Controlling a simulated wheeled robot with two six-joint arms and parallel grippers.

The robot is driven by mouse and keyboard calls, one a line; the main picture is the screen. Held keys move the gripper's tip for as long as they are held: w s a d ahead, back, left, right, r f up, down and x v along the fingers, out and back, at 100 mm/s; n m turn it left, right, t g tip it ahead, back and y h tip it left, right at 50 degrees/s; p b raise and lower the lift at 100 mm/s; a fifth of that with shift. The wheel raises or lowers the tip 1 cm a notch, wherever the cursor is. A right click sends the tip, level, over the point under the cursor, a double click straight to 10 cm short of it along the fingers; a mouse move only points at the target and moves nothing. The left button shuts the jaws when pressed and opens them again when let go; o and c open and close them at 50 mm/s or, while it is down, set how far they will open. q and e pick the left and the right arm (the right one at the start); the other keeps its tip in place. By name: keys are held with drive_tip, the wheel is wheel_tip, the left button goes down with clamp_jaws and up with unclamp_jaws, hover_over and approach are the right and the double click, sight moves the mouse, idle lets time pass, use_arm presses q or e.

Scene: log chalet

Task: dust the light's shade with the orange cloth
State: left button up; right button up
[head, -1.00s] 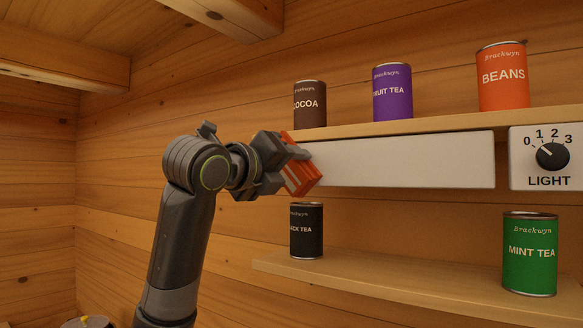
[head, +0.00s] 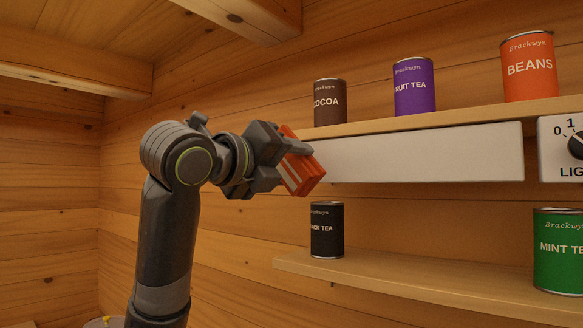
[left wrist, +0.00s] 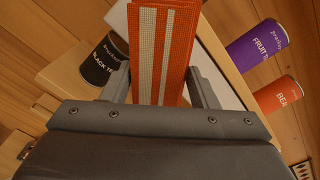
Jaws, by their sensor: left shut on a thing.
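The orange cloth (head: 302,174) with pale stripes is held in my left gripper (head: 287,162), which is shut on it. The cloth also shows in the left wrist view (left wrist: 181,45), standing out between the fingers. The light's shade (head: 420,157) is a long white box on the wall under the upper shelf. The cloth is at the shade's left end and covers that end in the head view; whether they touch I cannot tell. The light's dial (head: 572,146) is right of the shade, cut by the picture edge. My right gripper is not in view.
On the upper shelf (head: 450,114) stand a cocoa tin (head: 330,101), a fruit tea tin (head: 414,86) and a beans tin (head: 529,66). On the lower shelf (head: 420,281) stand a black tea tin (head: 327,229), just below the cloth, and a mint tea tin (head: 560,250).

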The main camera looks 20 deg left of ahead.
use_arm(q)
drive_tip(key=shift+b+v, duration=0.45)
drive_tip(key=shift+v, duration=1.1)
drive_tip(key=shift+w+d, duration=0.1)
